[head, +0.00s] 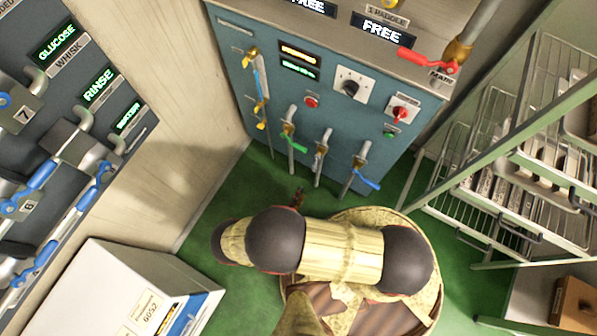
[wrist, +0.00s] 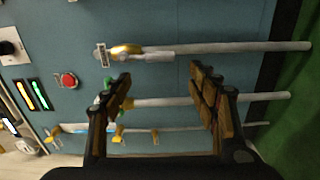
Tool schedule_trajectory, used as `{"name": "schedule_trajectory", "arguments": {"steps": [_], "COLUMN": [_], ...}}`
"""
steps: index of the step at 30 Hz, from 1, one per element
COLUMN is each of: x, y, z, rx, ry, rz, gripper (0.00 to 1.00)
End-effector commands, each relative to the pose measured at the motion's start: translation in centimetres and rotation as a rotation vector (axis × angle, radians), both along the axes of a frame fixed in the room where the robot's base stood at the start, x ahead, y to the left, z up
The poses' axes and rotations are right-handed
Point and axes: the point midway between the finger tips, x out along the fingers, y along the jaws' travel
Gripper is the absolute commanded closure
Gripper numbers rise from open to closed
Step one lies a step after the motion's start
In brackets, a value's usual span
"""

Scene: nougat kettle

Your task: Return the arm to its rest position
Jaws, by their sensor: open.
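My gripper (wrist: 160,80) is open, with its two dark, brown-padded fingers spread apart and nothing held between them. It faces the blue control panel (wrist: 200,20), which appears turned sideways in the wrist view. Pipes with valve handles show behind and between the fingers, but I cannot tell how far away they are. In the head view my arm, with cream sleeves and dark joints, is bent across the lower middle. A small dark part of my gripper (head: 298,198) shows past the arm, below the blue panel (head: 225,60); the rest is hidden.
The panel carries a red button (head: 311,102), a black knob (head: 350,88) and pipes with green (head: 295,140) and blue (head: 366,180) handles. A wire rack (head: 510,150) stands at right, a white box (head: 130,285) at lower left.

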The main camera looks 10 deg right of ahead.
Motion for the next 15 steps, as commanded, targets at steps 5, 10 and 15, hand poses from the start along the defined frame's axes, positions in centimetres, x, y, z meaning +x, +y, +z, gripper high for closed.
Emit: {"name": "schedule_trajectory", "arguments": {"steps": [5, 10, 15], "x": [0.0, 0.1, 1.0], "y": [0.0, 0.0, 1.4], "z": [0.0, 0.1, 1.8], "rx": [0.0, 0.001, 0.02], "ry": [0.0, 0.001, 0.023], "rz": [0.0, -0.002, -0.069], "gripper": [0.41, 0.41, 0.41]}}
